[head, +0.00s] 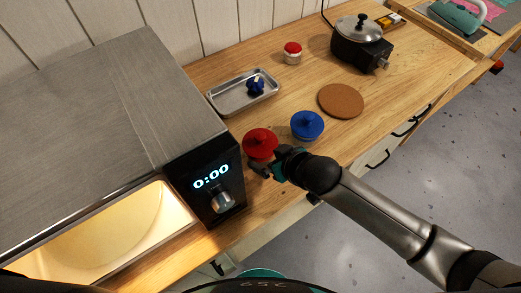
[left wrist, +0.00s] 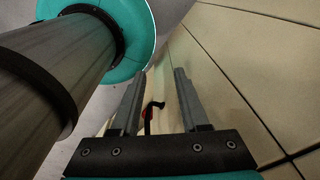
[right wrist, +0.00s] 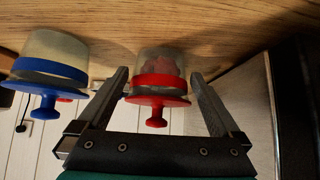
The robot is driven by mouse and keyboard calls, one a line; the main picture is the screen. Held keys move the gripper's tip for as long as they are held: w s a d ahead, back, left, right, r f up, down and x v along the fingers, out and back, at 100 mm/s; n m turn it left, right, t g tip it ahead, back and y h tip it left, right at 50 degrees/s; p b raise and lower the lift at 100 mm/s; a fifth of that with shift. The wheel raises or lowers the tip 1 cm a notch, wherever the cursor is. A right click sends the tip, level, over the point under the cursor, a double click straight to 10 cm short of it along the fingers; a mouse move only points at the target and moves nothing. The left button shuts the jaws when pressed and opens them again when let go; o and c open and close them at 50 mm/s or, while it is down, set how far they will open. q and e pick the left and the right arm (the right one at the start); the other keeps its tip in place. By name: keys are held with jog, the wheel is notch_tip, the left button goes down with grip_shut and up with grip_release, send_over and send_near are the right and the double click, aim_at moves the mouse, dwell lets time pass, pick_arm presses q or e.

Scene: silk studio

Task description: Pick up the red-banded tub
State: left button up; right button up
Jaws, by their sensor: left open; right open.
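The red-banded tub (head: 260,142) stands on the wooden counter just right of the microwave, with a red knobbed lid. In the right wrist view the red-banded tub (right wrist: 158,82) is clear-walled with reddish contents and appears upside down. My right gripper (head: 266,166) is at the front side of this tub. In the right wrist view my right gripper (right wrist: 159,76) is open, one finger on each side of the tub; I cannot tell whether they touch it. My left gripper (left wrist: 158,73) is open and empty, low before the cabinet fronts.
A blue-lidded tub (head: 307,125) stands close right of the red one. The microwave (head: 205,180) is open at left. A metal tray (head: 230,97) with a blue item, a red-topped jar (head: 292,53), a cork mat (head: 341,100) and a pot (head: 358,45) lie further back.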

jog(key=shift+b+x, duration=0.3)
jog(key=shift+x, duration=1.4)
jog(key=shift+r, duration=0.1)
jog(key=c, duration=0.9)
